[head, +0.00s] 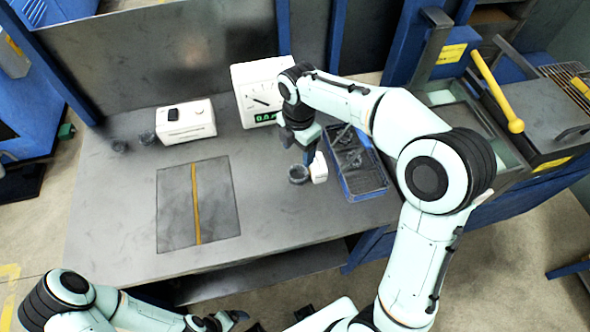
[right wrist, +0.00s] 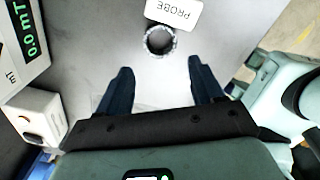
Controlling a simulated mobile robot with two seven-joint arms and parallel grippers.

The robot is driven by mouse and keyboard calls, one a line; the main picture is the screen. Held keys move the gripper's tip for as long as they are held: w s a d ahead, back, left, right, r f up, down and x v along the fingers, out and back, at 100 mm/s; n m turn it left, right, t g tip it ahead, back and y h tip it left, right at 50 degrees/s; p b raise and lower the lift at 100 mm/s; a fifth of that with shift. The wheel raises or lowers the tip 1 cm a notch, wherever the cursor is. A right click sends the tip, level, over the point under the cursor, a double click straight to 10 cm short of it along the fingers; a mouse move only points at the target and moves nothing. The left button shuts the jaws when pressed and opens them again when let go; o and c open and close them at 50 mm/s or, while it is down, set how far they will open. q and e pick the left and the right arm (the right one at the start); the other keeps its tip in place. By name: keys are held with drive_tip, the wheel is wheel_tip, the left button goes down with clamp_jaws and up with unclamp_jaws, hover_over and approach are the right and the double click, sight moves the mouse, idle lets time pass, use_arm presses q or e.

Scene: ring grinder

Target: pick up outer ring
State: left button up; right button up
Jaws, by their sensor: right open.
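A dark outer ring (head: 298,174) lies flat on the grey table, left of the blue bin. In the right wrist view the ring (right wrist: 147,46) is ahead of the fingertips, roughly centred between them. My right gripper (head: 308,156) is above the table close behind the ring. Its two dark fingers are spread apart and empty in the right wrist view (right wrist: 160,72). My left gripper (head: 236,318) is low at the bottom edge, away from the table top; its finger gap is unclear.
A white PROBE block (head: 320,168) sits right beside the ring. A blue bin (head: 371,190) of dark parts stands to the right. A gauge box (head: 257,88), a white device (head: 186,121) and a dark mat (head: 216,205) are also on the table. The front left is clear.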

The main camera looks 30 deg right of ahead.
wheel_tip(320, 180, down, 10)
drive_tip(key=shift+r+b, duration=0.1)
drive_tip(key=shift+b, duration=0.25)
drive_tip(key=c, duration=0.8)
